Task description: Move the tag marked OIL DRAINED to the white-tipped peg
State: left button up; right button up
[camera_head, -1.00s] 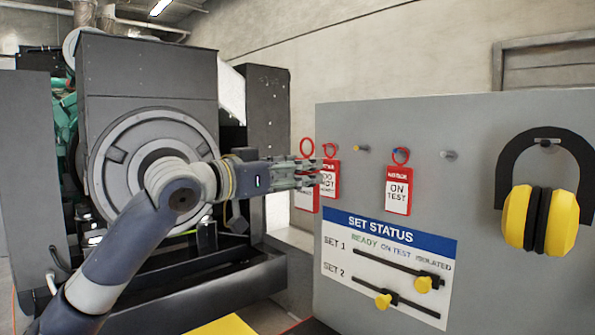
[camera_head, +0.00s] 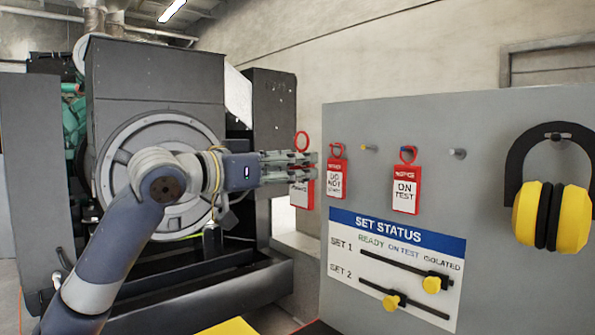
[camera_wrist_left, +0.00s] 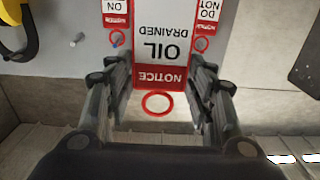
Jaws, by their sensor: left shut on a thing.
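The OIL DRAINED tag (camera_wrist_left: 160,45) is a white tag with a red NOTICE band and a red ring. My left gripper (camera_wrist_left: 160,95) is shut on it, with a finger at each side edge. In the head view the tag (camera_head: 302,192) hangs edge-on to partly hidden behind the left gripper (camera_head: 312,166), its ring above the fingers. It is off the board, left of the DO NOT START tag (camera_head: 337,182). The pale-tipped bare peg (camera_head: 457,153), which looks like the white one, is right of the ON TEST tag (camera_head: 404,188). My right gripper is not in view.
Yellow earmuffs (camera_head: 552,215) hang at the board's right. A SET STATUS panel (camera_head: 395,262) with two sliders is below. A genset (camera_head: 155,100) stands behind my left arm.

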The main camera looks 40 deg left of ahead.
pick_arm(q)
jog(key=s+b, duration=0.2)
jog(key=s, duration=0.1)
jog(key=s+b, duration=0.1)
jog(key=s, duration=0.1)
jog(key=shift+a, duration=0.25)
dwell(0.3)
dwell(0.6)
